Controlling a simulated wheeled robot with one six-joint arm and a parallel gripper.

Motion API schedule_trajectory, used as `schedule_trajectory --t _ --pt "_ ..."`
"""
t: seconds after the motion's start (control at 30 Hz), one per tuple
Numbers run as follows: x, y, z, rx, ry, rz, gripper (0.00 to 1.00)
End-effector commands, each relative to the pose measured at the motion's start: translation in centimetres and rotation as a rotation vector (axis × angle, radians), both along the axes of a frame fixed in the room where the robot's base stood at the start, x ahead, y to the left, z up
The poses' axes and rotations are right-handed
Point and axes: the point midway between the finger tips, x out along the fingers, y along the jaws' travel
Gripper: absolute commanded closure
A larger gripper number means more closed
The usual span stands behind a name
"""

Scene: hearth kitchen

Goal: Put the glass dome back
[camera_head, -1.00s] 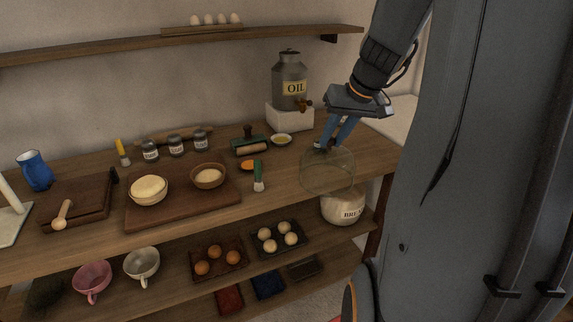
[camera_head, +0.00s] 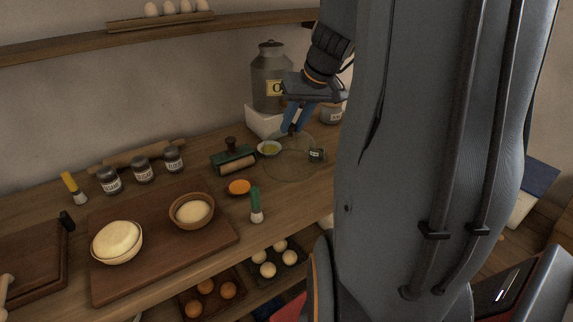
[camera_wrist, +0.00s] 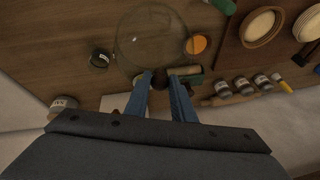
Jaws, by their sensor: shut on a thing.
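My gripper (camera_head: 293,130) is shut on the dark knob of the clear glass dome (camera_head: 287,168) at the back right of the wooden counter. In the wrist view the fingers (camera_wrist: 160,80) close on the knob, and the dome (camera_wrist: 150,38) spreads out beyond them. The dome hangs over or rests on the counter; I cannot tell which.
My arm hides the counter's right end.

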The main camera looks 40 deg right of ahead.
Motion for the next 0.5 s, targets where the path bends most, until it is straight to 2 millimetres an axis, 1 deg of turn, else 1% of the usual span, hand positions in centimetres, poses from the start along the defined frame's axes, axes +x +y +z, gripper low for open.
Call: schedule_trajectory --t 0.03,0.13,0.2,0.37,0.5 --pt "-0.1 0.1 -1.0 0.004 0.005 -0.002 1.0" --pt "-0.1 0.1 -2.8 0.003 0.004 -0.002 1.0" --pt "-0.1 0.0 -3.6 0.002 0.003 -0.001 1.0" --pt "0.0 0.1 -5.0 0.003 0.001 -0.001 1.0" --pt "-0.1 0.1 -7.0 0.004 0.003 -0.002 1.0"
